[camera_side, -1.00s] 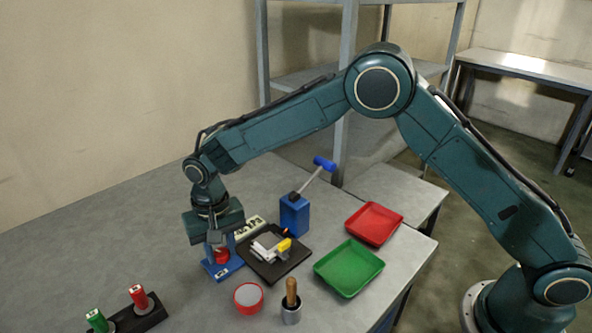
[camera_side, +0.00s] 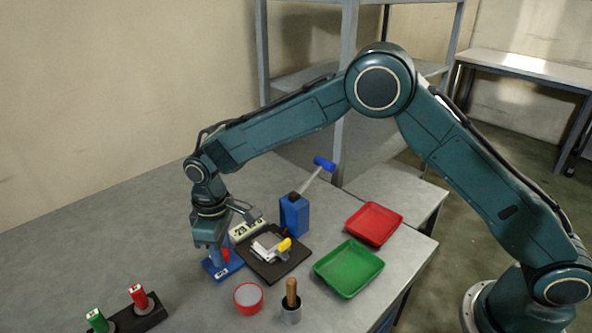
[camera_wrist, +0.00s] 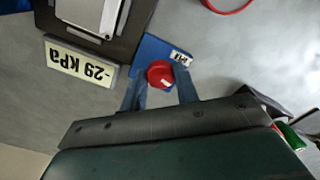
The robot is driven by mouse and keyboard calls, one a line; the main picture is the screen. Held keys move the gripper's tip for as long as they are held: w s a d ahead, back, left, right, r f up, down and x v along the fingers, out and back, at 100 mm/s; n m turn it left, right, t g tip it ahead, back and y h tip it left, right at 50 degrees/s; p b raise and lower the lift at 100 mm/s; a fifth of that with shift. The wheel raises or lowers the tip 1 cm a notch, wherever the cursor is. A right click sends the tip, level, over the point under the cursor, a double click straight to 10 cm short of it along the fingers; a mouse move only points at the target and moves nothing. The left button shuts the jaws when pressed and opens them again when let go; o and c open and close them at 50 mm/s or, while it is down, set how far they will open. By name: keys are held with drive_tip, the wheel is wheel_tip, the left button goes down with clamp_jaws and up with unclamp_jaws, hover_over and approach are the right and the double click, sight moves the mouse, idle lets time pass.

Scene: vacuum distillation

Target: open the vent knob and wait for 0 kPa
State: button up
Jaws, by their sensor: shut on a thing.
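The red vent knob (camera_wrist: 160,73) sits on a blue base (camera_wrist: 150,48) with a small white label, whose text I cannot read surely. The base also shows in the side view (camera_side: 222,269). My gripper (camera_wrist: 158,82) points down over it, its two fingers on either side of the knob and shut on it. In the side view my gripper (camera_side: 221,254) partly hides the knob. The pressure display (camera_wrist: 81,63) reads about -29 kPa, upside down in the wrist view. It stands beside the knob base and shows partly in the side view (camera_side: 247,229).
A black plate (camera_side: 293,264) with a white and yellow-handled device lies close by. A blue box (camera_side: 294,216) with a lever stands behind it. A red bowl (camera_side: 249,298), a cup with wooden handle (camera_side: 291,309), green tray (camera_side: 349,268) and red tray (camera_side: 374,223) are nearby.

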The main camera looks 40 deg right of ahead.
drive_tip(key=shift+n, duration=1.7)
drive_tip(key=o, duration=1)
drive_tip(key=shift+r, duration=0.1)
drive_tip(key=shift+r, duration=6.85)
